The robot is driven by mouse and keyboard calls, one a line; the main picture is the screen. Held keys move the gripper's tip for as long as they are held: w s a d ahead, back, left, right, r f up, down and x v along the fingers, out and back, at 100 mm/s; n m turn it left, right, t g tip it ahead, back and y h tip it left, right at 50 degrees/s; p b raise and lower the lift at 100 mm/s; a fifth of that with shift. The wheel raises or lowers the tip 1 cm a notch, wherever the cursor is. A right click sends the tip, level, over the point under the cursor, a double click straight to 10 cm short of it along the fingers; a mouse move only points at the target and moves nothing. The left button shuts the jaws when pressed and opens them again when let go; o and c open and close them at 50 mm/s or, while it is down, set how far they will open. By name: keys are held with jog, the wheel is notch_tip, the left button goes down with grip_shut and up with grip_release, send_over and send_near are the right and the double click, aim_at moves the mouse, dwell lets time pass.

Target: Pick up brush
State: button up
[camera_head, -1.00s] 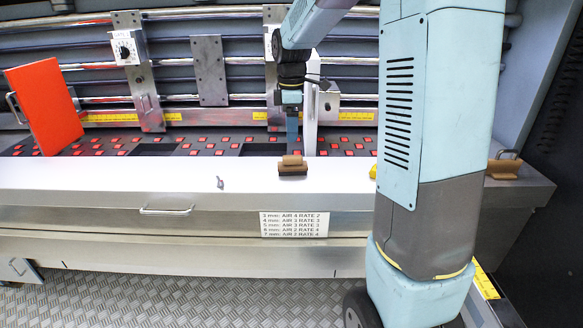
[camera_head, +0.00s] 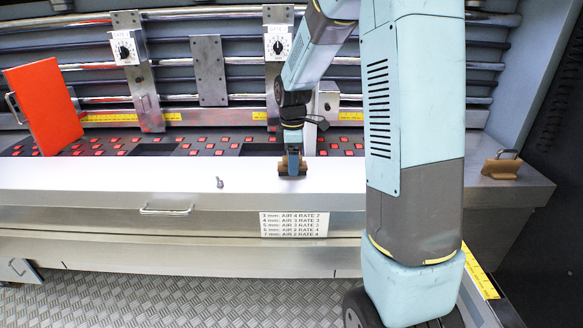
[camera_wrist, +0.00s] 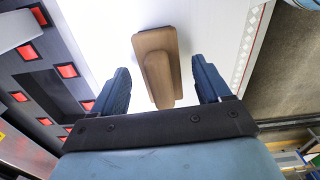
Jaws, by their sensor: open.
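The brush (camera_head: 288,170) is a small brown wooden block with a raised handle, lying on the white ledge near its middle. It also shows in the wrist view (camera_wrist: 158,62), in the upper middle between my two blue fingers. My gripper (camera_wrist: 160,85) is open, with one finger on each side of the brush handle and a gap on both sides. In the head view my gripper (camera_head: 292,165) points down right over the brush and covers part of it. I cannot tell the exact height between fingertips and brush.
The white ledge (camera_head: 120,185) is mostly clear. A small metal piece (camera_head: 220,183) lies left of the brush. An orange panel (camera_head: 45,105) stands at the left. A brown block with a metal handle (camera_head: 502,165) sits at the far right. Red-dotted belts (camera_head: 120,146) run behind the ledge.

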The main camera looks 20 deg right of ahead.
jog(key=shift+c, duration=0.3)
jog(key=c, duration=1.1)
jog(key=shift+r, duration=0.5)
notch_tip(320, 180, up, 3)
jog(key=shift+s+f, duration=0.1)
jog(key=shift+f, duration=0.1)
jog(key=s+d+r, duration=0.2)
jog(key=s+r, duration=0.1)
jog(key=s, duration=0.1)
jog(key=s+d+r, duration=0.2)
jog(key=s+r, duration=0.1)
jog(key=s, duration=0.1)
jog(key=s+d+r, duration=0.2)
jog(key=s+r, duration=0.1)
jog(key=s, duration=0.1)
jog(key=shift+d+r, duration=0.2)
jog(key=shift+d, duration=0.2)
